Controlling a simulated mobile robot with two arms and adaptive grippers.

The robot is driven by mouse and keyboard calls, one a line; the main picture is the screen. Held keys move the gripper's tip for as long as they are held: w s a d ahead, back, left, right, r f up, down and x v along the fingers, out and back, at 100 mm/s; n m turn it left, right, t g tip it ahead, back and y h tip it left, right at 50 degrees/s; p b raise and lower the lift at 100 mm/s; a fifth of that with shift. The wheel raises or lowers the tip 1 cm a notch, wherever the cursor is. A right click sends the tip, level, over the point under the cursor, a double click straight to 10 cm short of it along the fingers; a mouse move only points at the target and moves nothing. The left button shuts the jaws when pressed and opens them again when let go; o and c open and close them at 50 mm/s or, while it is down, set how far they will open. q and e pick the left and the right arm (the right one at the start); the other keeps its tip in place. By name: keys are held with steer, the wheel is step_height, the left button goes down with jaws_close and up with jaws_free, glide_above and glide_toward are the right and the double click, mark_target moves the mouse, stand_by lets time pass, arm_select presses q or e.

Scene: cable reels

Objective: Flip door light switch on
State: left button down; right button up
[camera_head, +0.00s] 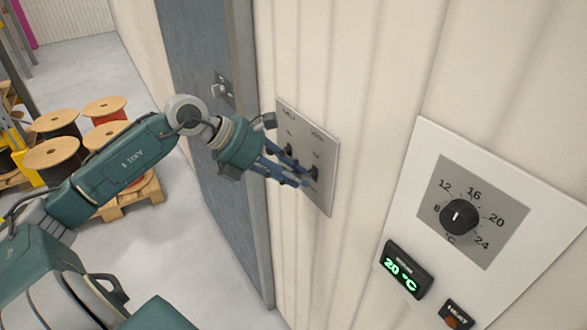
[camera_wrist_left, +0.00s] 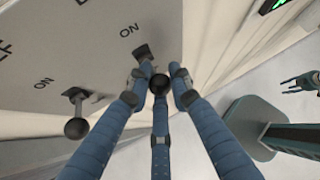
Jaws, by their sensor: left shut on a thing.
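A grey switch plate (camera_head: 322,150) is on the ribbed cream wall, right of the door. It has two toggle levers. My left gripper (camera_head: 300,180) reaches the right, lower lever (camera_head: 315,172). In the left wrist view, its three blue fingers (camera_wrist_left: 160,85) are closed around the ball end of that lever (camera_wrist_left: 145,54), under an "ON" label. The other lever (camera_wrist_left: 76,115), with its own "ON" label, stands free beside the fingers. The plate's upper labels are cut off or too small to read. My right gripper (camera_wrist_left: 302,83) shows small at the right edge, fingers spread.
A thermostat panel (camera_head: 428,190) with a dial and a green 20 °C display is to the right. The grey-blue door (camera_head: 205,110) with a handle (camera_head: 222,88) is left of the plate. Cable reels on pallets (camera_head: 125,200) stand on the floor at left.

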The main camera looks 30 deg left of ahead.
arm_select(q)
steer(key=shift+w+r+g+y+p, duration=0.15)
steer(key=shift+r+g+y+p, duration=0.15)
steer(key=shift+r+g+p, duration=0.25)
steer(key=shift+f, duration=0.15)
steer(key=shift+p, duration=0.3)
steer(key=c, duration=1.6)
jaws_free()
steer(key=shift+f, duration=0.1)
steer(key=shift+o, duration=0.2)
steer(key=v, duration=1.2)
